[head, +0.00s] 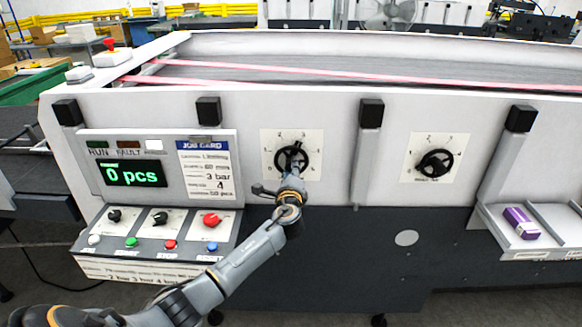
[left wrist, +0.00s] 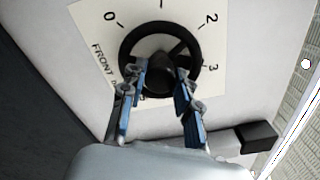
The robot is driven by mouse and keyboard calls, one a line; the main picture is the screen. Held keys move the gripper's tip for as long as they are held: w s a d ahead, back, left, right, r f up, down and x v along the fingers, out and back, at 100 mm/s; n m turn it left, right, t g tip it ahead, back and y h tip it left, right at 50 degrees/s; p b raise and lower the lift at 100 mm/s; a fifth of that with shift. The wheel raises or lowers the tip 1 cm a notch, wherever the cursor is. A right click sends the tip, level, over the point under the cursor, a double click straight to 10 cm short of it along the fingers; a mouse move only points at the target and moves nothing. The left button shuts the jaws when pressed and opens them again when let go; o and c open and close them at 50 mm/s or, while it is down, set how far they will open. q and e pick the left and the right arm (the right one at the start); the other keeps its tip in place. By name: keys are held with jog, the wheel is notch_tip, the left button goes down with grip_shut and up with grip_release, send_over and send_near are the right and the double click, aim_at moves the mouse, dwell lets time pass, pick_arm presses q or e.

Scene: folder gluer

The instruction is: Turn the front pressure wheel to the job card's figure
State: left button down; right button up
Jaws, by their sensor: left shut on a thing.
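The front pressure wheel (head: 291,150) is a black round handwheel on a white dial plate on the machine's front. In the left wrist view the wheel (left wrist: 163,32) shows beside the "FRONT" label, with the figures 0, 2 and 3 readable around it. The fingers hide part of the wheel, and I cannot tell the exact setting. The job card (head: 206,170) left of the wheel lists "3 bar" and "4" among its lines. My right gripper is not in view.
A second black wheel (head: 434,162) sits on its own dial to the right. The control panel (head: 158,225) with knobs and buttons juts out at the left, below a display (head: 135,174) reading "0 pcs". A tray (head: 510,240) with a purple box (head: 521,223) juts out at the right.

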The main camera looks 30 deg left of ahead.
pick_arm(q)
jog(key=shift+f, duration=0.1)
dwell(0.5)
jog(key=c, duration=1)
grip_release()
jog(key=v, duration=1.2)
